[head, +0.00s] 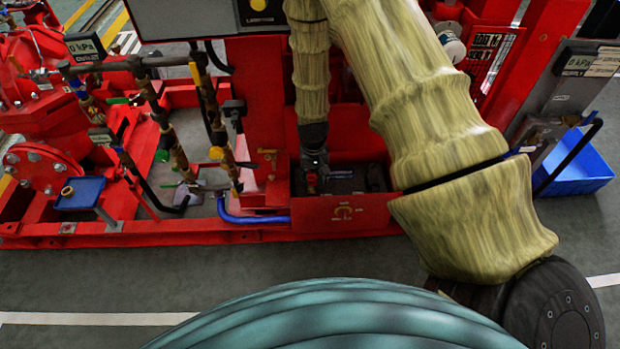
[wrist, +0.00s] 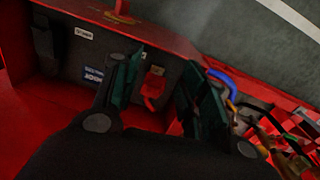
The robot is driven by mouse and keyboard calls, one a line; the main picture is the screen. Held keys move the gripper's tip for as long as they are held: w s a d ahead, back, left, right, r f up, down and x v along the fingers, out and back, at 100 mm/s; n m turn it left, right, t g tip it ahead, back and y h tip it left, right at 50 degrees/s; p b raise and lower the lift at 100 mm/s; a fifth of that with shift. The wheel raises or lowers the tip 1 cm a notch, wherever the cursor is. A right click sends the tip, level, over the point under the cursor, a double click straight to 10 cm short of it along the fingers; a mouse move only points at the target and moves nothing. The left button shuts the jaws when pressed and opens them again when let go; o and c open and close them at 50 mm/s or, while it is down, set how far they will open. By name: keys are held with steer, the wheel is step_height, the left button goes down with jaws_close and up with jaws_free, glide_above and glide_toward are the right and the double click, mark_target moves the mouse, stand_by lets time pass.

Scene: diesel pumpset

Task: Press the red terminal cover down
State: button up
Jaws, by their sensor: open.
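The red terminal cover (wrist: 153,88) shows in the wrist view between my two fingers, on top of a dark battery (wrist: 75,62) with small labels. In the head view the cover (head: 311,182) is a small red spot just below my gripper (head: 315,166). The battery (head: 345,180) sits inside a red open-topped box (head: 345,218). My gripper (wrist: 160,72) is open, with one dark finger on each side of the cover and nothing held. I cannot tell whether the fingers touch the cover, or whether it is raised or seated.
The box walls stand close around the battery. A blue hose (head: 250,219) and pipes with valves lie to the left. A blue bin (head: 580,168) stands at the right. The grey floor (head: 90,285) in front is clear.

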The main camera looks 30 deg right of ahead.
glide_toward(311, 176)
steer(key=shift+m, duration=0.4)
step_height(311, 176, down, 8)
steer(key=shift+d+f+b, duration=0.1)
steer(key=shift+f+b, duration=0.05)
steer(key=shift+b, duration=0.3)
jaws_close()
